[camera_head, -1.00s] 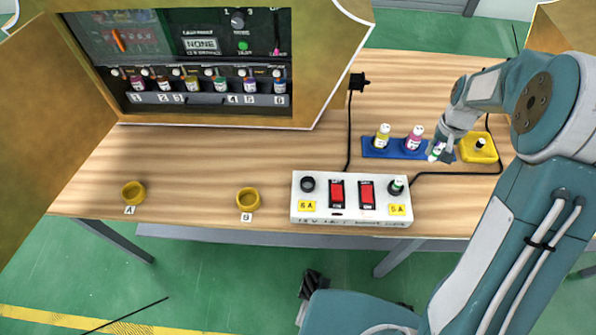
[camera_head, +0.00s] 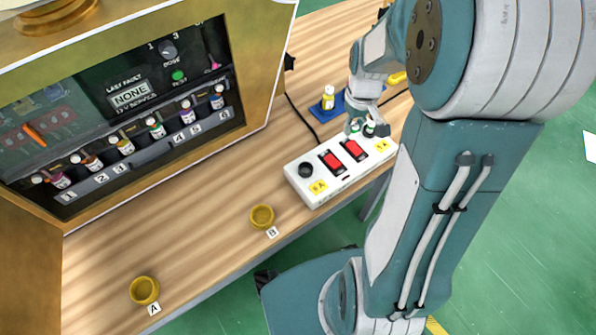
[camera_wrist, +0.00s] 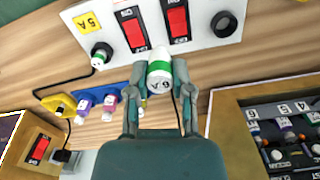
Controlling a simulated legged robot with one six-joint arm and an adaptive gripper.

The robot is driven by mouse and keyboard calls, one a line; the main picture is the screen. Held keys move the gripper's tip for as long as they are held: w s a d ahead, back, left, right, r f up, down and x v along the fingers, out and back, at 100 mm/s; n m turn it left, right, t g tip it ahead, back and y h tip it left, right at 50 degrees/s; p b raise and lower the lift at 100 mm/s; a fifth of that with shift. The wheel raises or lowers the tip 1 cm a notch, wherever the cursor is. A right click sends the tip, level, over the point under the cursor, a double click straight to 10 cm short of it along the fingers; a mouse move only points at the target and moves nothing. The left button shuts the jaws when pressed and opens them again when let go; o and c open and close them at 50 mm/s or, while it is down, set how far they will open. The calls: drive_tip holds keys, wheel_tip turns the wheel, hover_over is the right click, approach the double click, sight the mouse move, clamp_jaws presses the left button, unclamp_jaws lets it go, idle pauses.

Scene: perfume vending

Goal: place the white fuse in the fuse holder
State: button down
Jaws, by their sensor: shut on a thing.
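My gripper (camera_wrist: 159,92) is shut on the white fuse (camera_wrist: 160,77), a white cylinder with a green band, in the wrist view. In the head view my gripper (camera_head: 359,124) is over the far edge of the white fuse box (camera_head: 330,192), close to its right end. The box has two round black holders. The 6A holder (camera_head: 305,170) at the left end is an empty ring, seen also in the wrist view (camera_wrist: 224,24). The 5A holder at the right end has a green-and-white piece (camera_wrist: 101,56) in it. The height of the held fuse above the box is unclear.
Two red switches (camera_head: 333,161) sit between the holders. The blue rack (camera_wrist: 96,94) holds several bottles beside a yellow tray (camera_wrist: 58,104). Yellow cups A (camera_head: 144,290) and B (camera_head: 262,217) stand near the table edge. The vending machine (camera_head: 245,130) is at the left.

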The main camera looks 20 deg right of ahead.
drive_tip(key=s+d, duration=0.2)
drive_tip(key=s, duration=0.2)
hover_over(306, 172)
drive_tip(key=f, duration=0.8)
drive_tip(key=shift+d+f, duration=0.3)
drive_tip(key=shift+d, duration=0.1)
drive_tip(key=f, duration=0.1)
drive_tip(key=a+f, duration=0.1)
drive_tip(key=f, duration=0.1)
drive_tip(key=shift+w+a+f, duration=0.15)
drive_tip(key=shift+f, duration=0.25)
drive_tip(key=shift+d, duration=0.25)
drive_tip(key=shift+f, duration=0.25)
